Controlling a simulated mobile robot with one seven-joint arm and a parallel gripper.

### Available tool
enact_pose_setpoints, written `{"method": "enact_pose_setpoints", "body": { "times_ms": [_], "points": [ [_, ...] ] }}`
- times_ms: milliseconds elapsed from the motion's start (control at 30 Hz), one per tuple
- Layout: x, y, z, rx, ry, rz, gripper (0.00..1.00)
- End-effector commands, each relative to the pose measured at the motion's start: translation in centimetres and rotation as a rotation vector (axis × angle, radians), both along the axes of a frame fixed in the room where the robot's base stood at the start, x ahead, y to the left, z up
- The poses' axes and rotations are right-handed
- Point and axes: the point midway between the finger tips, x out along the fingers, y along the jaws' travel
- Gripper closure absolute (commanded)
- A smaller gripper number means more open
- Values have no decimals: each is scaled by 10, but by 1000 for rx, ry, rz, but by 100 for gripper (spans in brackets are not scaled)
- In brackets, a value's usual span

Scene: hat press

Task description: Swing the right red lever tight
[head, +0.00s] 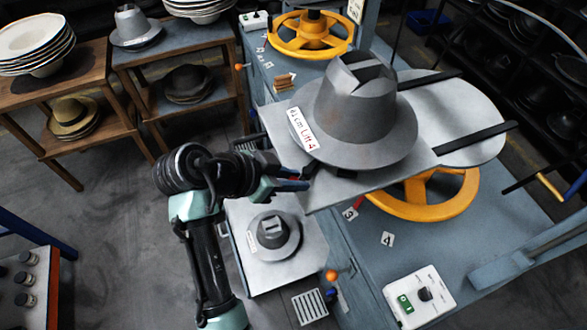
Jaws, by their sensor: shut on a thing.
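A small red piece (359,203), which may be part of a red lever, shows in the head view under the right part of the press plate, beside a label marked 3. The rest of it is hidden under the plate. My gripper (304,180) is at the left edge of the grey press plate (335,196), left of the red piece and apart from it in the picture. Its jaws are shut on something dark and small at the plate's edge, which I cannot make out. The big grey metal hat form (358,105) sits on the plate above.
A yellow handwheel (425,205) lies under the plate, another (310,35) behind. A smaller hat form (272,235) rests on a lower metal plate. A white control box (418,297) is at the front right. Wooden shelves with hats (60,115) stand left; the floor between is clear.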

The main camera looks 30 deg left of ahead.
Motion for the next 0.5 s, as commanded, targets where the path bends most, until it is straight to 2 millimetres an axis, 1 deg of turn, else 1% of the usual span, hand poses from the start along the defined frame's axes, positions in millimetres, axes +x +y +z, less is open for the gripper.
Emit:
{"method": "enact_pose_setpoints", "body": {
  "times_ms": [33,67,200,233,500],
  "points": [
    [0,1,0,1,-1,1,100],
    [0,1,0,2,-1,2,73],
    [0,1,0,1,0,2,48],
    [0,1,0,1,0,2,45],
    [0,0,0,0,0,1,45]
  ]
}}
